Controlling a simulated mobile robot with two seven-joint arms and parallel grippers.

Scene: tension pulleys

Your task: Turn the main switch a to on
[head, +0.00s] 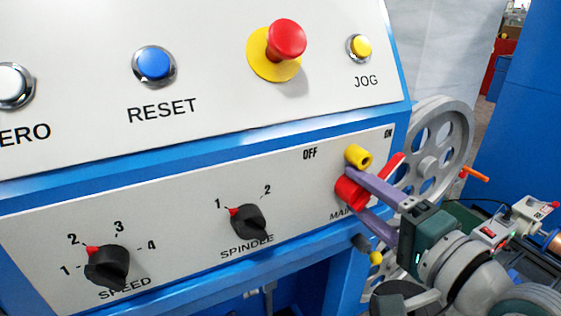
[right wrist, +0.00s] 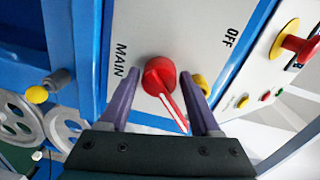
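The main switch (head: 350,193) is a red round knob with a red handle on the lower panel's right end. Its handle (head: 396,164) points up and right, towards the ON mark (head: 388,133) and away from OFF (head: 310,153). My right gripper (head: 357,196) has its purple fingers on either side of the knob. In the right wrist view the knob (right wrist: 158,74) sits between the open fingertips (right wrist: 155,88), with gaps visible, and the white-striped handle reaches close to the right finger. The fingers hide part of the switch and the MAIN label. My left gripper is not in view.
A yellow cylinder (head: 358,156) stands out beside the switch, close to the upper finger. The spindle knob (head: 248,221) and speed knob (head: 106,266) are to the left. A red emergency button (head: 286,40) is above. A grey spoked pulley (head: 440,150) stands behind, at the right.

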